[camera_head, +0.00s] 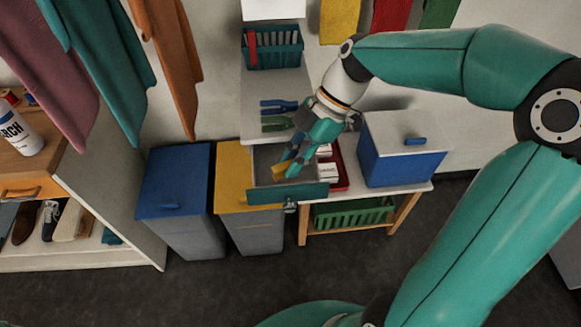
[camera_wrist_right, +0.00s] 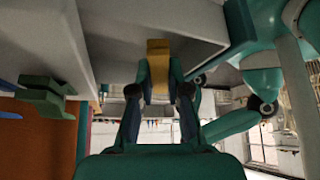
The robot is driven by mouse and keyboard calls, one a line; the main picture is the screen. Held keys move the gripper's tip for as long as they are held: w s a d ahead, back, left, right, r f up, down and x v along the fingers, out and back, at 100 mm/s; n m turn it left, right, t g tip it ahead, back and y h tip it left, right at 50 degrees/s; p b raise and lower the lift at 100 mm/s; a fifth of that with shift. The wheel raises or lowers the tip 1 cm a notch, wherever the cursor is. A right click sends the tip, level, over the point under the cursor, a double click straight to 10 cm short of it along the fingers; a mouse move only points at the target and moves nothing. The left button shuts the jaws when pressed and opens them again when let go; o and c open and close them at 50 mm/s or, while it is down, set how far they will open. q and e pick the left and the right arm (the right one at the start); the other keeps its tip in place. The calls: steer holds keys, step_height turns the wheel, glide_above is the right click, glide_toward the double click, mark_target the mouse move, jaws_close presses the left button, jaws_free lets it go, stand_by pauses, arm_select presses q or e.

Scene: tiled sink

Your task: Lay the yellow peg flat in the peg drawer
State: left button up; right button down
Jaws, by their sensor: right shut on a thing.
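The yellow peg (camera_wrist_right: 158,62) is between the fingers of my right gripper (camera_wrist_right: 159,85) in the wrist view. In the head view the yellow peg (camera_head: 279,171) shows at the tips of my right gripper (camera_head: 287,166), which points down over the open peg drawer (camera_head: 287,194). The drawer has grey walls and a teal front. The gripper is shut on the peg. The fingers partly cover the drawer's inside, and I cannot tell whether the peg touches its floor. My left gripper is not in view.
A blue peg-like piece (camera_head: 279,105) and a green one (camera_head: 277,124) lie behind the drawer. A red tray (camera_head: 339,175) and a blue box with a white lid (camera_head: 402,150) stand to the right. Blue (camera_head: 175,190) and yellow-lidded (camera_head: 232,180) bins are to the left.

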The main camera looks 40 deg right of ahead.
steer(key=shift+f, duration=1.2)
steer(key=shift+f, duration=0.1)
steer(key=c, duration=1.4)
jaws_free()
steer(key=v, duration=1.2)
